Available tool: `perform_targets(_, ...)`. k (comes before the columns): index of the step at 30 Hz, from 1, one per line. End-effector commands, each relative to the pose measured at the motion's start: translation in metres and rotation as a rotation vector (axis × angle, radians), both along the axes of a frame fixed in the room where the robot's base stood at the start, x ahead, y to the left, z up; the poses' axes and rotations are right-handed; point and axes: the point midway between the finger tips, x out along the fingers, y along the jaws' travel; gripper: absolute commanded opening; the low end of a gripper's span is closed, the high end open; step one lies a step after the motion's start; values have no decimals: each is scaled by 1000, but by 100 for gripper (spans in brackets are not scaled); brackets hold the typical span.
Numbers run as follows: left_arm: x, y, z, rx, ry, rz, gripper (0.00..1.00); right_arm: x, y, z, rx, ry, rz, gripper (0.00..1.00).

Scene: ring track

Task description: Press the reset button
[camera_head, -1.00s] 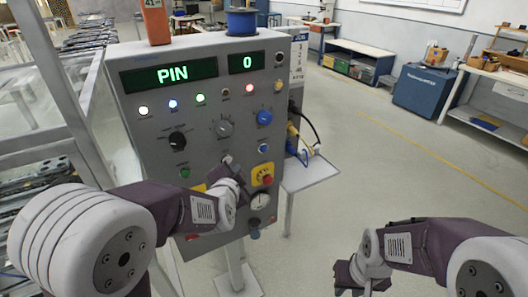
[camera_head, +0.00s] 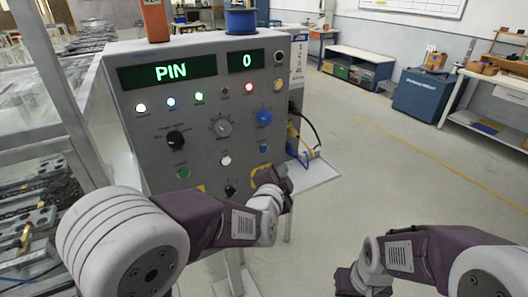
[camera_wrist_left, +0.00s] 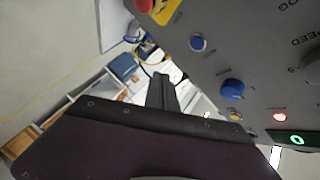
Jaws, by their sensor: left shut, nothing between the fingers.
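The grey control panel (camera_head: 205,120) stands in front of me with PIN and 0 on its displays. A small blue button (camera_head: 263,149), a white button (camera_head: 225,160) and a green button (camera_head: 183,173) sit on its lower half. I cannot read which is labelled reset. My left gripper (camera_head: 282,178) is shut and empty near the panel's lower right edge, just below the blue button. The left wrist view shows the shut fingers (camera_wrist_left: 163,92), with the blue button (camera_wrist_left: 198,43) apart from them. My right gripper (camera_head: 348,282) is low at the right; its jaws are unclear.
A red stop button (camera_wrist_left: 165,12) on yellow shows in the left wrist view; my left gripper hides it in the head view. A blue knob (camera_head: 264,117) sits above the blue button. A white side shelf (camera_head: 315,176) with cables adjoins the panel. Floor at right is clear.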

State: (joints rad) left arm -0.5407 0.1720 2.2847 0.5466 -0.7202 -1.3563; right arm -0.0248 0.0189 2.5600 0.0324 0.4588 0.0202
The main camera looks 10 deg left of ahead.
Motion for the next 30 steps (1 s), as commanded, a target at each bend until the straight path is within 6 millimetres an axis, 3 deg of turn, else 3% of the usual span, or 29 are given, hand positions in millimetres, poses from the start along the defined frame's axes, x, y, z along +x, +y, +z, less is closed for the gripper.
perform_targets(9, 40, 29, -4, 1, -1, 5, 0, 0, 0, -22, 0, 0, 0, 30)
perform_targets(15, 56, 39, -2, 0, -1, 3, 0, 0, 0, -26, 0, 0, 0, 30)
perform_targets(30, 62, 43, -1, 2, 1, 1, 0, 0, 0, -27, 0, 0, 0, 30)
